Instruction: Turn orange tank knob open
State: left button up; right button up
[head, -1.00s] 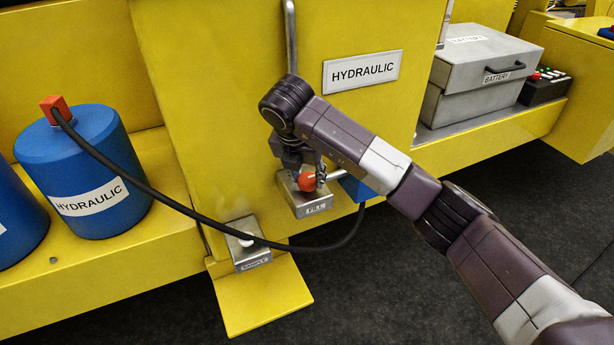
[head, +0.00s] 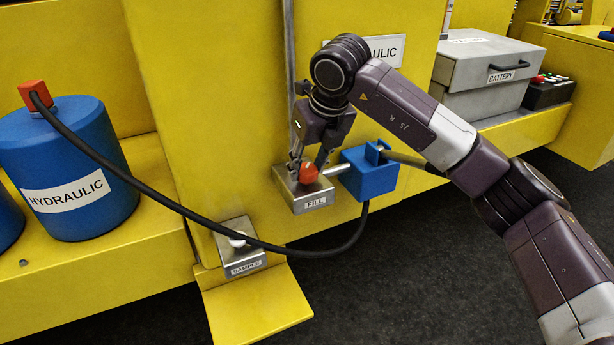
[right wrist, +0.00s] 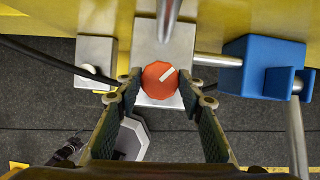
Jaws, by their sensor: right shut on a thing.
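The orange knob (head: 308,173) sits on the grey metal FILL block (head: 316,202) at the base of the yellow hydraulic tank (head: 240,130). In the right wrist view the knob (right wrist: 160,80) has a white line that slants up to the right. My right gripper (head: 311,168) points down from above with one finger on each side of the knob and is shut on it. The fingertips flank the knob in the right wrist view (right wrist: 160,88). My left gripper is not in view.
A blue coupling block (head: 370,174) is joined to the FILL block by a metal pipe, close right of my gripper. A black hose (head: 160,203) runs from it to the blue hydraulic drum (head: 70,150). The SAMPLE block (head: 242,258) with a white knob stands lower left.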

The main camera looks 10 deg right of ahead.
jog(key=shift+d+n+y+b, duration=0.1)
jog(key=shift+n+y+b, duration=0.25)
jog(key=shift+n, duration=0.55)
jog(key=shift+w+n+g+y, duration=0.1)
jog(key=shift+n+g+y, duration=0.25)
jog(key=shift+n, duration=0.55)
jog(key=shift+r+n+y, duration=0.1)
jog(key=shift+n+y, duration=0.2)
jog(key=shift+n, duration=0.6)
jog(key=shift+w+d+n+g+y+p, duration=0.1)
jog(key=shift+n+g+y+p, duration=0.3)
jog(key=shift+n, duration=1)
jog(key=shift+g, duration=0.35)
jog(key=o, duration=1.2)
jog(key=shift+c, duration=0.2)
jog(key=shift+r, duration=0.15)
jog(key=v, duration=1.1)
jog(key=shift+r, duration=0.3)
